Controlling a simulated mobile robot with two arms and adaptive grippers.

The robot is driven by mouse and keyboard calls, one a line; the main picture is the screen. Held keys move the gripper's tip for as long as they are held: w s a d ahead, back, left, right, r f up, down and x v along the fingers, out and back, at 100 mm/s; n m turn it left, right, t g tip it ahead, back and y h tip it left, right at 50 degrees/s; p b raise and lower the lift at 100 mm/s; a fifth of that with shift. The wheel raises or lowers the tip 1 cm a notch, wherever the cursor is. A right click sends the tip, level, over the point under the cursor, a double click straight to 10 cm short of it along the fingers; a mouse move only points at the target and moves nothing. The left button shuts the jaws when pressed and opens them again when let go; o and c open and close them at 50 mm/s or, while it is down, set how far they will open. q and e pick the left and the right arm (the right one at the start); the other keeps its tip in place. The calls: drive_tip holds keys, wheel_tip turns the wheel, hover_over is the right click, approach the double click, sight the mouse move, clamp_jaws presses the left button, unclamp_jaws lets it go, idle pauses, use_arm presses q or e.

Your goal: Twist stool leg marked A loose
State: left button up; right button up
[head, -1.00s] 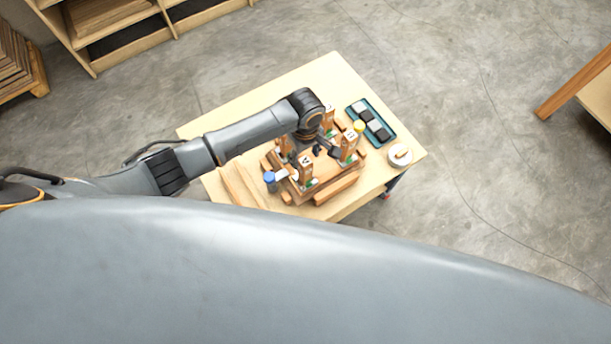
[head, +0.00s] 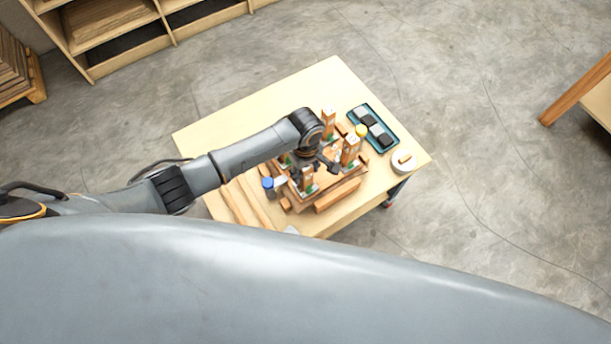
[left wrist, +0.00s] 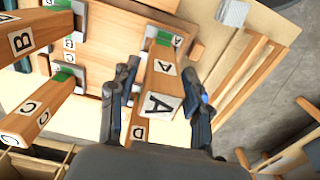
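The stool (head: 341,186) lies upside down on the table, with its wooden legs pointing up. In the left wrist view, the leg marked A (left wrist: 164,70) stands between the two fingers of my left gripper (left wrist: 160,80). The gripper is open, with visible gaps beside the leg near the fingertips. A green patch and grey bracket show at the leg's foot. Legs marked B (left wrist: 30,38) and C (left wrist: 38,112) are to the left, and a D label (left wrist: 138,132) shows just below A. In the head view, my left gripper (head: 325,164) is low among the legs. My right gripper is not visible.
The table (head: 225,130) also holds a teal tray (head: 392,133) with dark and light pieces, a round white container (head: 401,162), a blue-capped jar (head: 268,184), a yellow-topped item (head: 361,130) and wooden strips (head: 247,203). The table's far left is clear.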

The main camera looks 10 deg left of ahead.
use_arm(q)
clamp_jaws()
drive_tip(key=shift+r+n+p, duration=0.15)
drive_tip(key=shift+n+p, duration=0.75)
drive_tip(key=shift+p, duration=0.05)
drive_tip(key=shift+n+p, duration=0.6)
drive_tip(key=shift+n, duration=0.1)
drive_tip(key=shift+s+n+p, duration=0.1)
drive_tip(key=shift+n+p, duration=0.3)
drive_tip(key=shift+n, duration=0.1)
drive_tip(key=shift+n+p, duration=0.65)
drive_tip(key=shift+n, duration=0.85)
